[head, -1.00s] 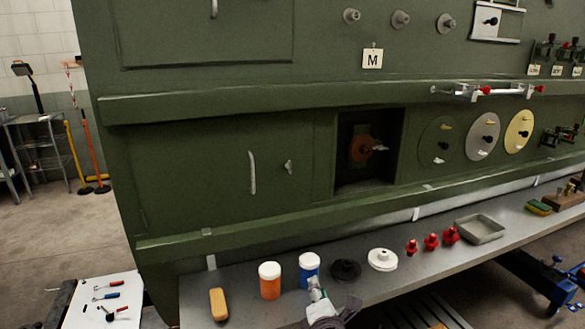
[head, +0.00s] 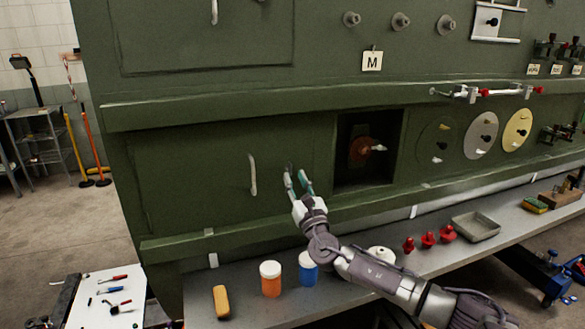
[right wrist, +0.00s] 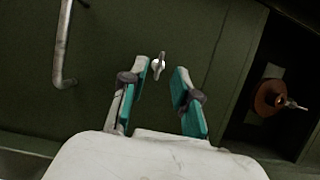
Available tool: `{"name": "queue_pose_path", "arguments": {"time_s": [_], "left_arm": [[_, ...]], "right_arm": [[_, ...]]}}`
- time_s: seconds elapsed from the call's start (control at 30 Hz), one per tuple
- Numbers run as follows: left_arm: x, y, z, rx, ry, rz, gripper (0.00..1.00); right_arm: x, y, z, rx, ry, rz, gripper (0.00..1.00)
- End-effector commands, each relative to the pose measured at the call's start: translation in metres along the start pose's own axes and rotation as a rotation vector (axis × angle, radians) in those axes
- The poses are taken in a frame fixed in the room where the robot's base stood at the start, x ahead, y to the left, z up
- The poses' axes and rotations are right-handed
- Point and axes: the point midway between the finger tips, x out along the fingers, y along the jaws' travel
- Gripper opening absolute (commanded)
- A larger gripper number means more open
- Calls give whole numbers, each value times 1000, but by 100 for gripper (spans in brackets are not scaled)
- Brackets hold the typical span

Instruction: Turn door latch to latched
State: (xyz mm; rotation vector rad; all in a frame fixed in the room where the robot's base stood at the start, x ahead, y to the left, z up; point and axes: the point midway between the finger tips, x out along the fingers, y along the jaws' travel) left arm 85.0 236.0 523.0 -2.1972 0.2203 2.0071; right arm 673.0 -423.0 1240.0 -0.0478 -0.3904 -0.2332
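The door (head: 195,185) is a green panel with a pale bar handle (head: 252,174) and looks closed. The door latch is a small metal tab, seen clearly in the right wrist view (right wrist: 158,64), where it stands roughly upright with a slight tilt. My right gripper (head: 296,176) is in front of the latch and mostly hides it in the head view. In the right wrist view its teal-padded fingers (right wrist: 161,75) are open and empty. The latch shows just beyond the gap between the fingertips, apart from both as far as I can tell. My left gripper is not in view.
A dark square recess (head: 368,170) with a reddish-brown fitting (head: 362,150) is right of the latch. A green ledge (head: 240,240) runs below the door. The grey bench (head: 245,290) holds orange (head: 270,282) and blue (head: 308,270) jars.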

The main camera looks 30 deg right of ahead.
Motion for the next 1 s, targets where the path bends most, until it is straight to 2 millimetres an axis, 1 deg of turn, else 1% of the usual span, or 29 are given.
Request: {"name": "queue_pose_path", "arguments": {"time_s": [0.03,0.2,0.33,0.57,0.73,0.77,1.0], "left_arm": [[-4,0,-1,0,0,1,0],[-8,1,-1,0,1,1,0],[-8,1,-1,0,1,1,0],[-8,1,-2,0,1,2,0],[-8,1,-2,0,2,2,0],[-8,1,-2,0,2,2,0],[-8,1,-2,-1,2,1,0]], "right_arm": [[9,0,2,0,-2,-2,30],[24,0,0,1,0,-1,30],[28,0,0,0,1,0,30],[28,0,-1,1,1,0,30],[28,0,-1,1,1,0,2],[28,0,-1,1,1,0,0],[28,0,-1,2,1,-1,0]]}}
